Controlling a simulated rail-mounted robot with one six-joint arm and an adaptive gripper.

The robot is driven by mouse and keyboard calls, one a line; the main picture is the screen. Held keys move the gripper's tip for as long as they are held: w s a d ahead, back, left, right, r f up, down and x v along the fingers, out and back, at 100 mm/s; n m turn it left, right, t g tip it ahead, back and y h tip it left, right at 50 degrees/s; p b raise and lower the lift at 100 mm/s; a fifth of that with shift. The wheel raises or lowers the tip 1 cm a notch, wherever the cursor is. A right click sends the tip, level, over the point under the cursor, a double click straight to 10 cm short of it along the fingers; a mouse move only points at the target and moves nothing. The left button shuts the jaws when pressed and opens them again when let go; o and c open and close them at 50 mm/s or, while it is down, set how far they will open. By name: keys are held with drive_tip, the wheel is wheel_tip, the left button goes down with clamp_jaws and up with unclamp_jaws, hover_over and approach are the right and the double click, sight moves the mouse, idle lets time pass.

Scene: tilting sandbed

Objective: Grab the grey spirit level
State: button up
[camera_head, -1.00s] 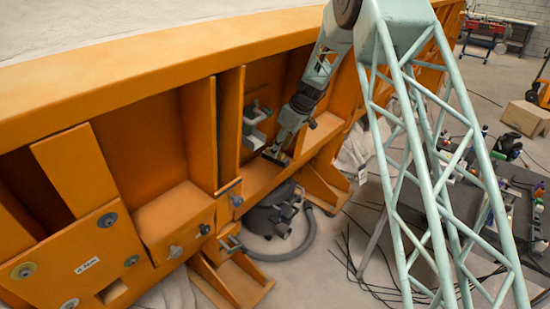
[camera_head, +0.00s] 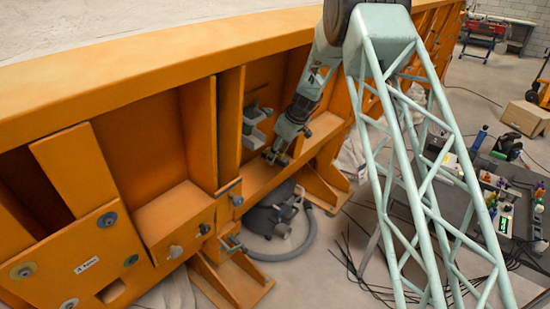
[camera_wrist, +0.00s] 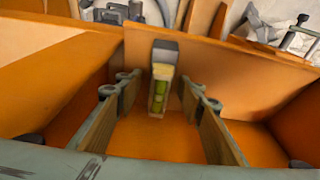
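The spirit level (camera_wrist: 160,82) shows in the wrist view as a short bar with a grey end and a pale face holding a green vial. It is inside an orange bay, near the bay's orange wall. My gripper (camera_head: 277,156) is low in that bay in the head view, just above the ledge. In the wrist view its two fingers are spread wide, one left and one right of the level, with clear gaps on both sides. Whether the fingertips reach level with it is hard to tell. The level cannot be made out in the head view.
Orange walls of the sandbed frame (camera_head: 120,50) enclose the bay on both sides. A grey-green bracket-like holder (camera_head: 255,122) is on the wall left of my gripper. A dark vacuum cleaner (camera_head: 270,215) with a hose stands on the floor below. A cluttered table (camera_head: 520,180) is at right.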

drive_tip(key=shift+c, duration=0.2)
drive_tip(key=c, duration=1)
drive_tip(key=shift+r, duration=0.1)
drive_tip(key=shift+r, duration=1.5)
drive_tip(key=shift+s+r, duration=0.15)
drive_tip(key=shift+r, duration=0.05)
drive_tip(key=s, duration=0.5)
drive_tip(key=s+a+r+b, duration=0.1)
drive_tip(key=s, duration=0.4)
drive_tip(key=s+a, duration=0.1)
drive_tip(key=s, duration=0.4)
drive_tip(key=shift+s+a+r, duration=0.1)
drive_tip(key=shift+s+r, duration=0.1)
drive_tip(key=shift+s, duration=0.1)
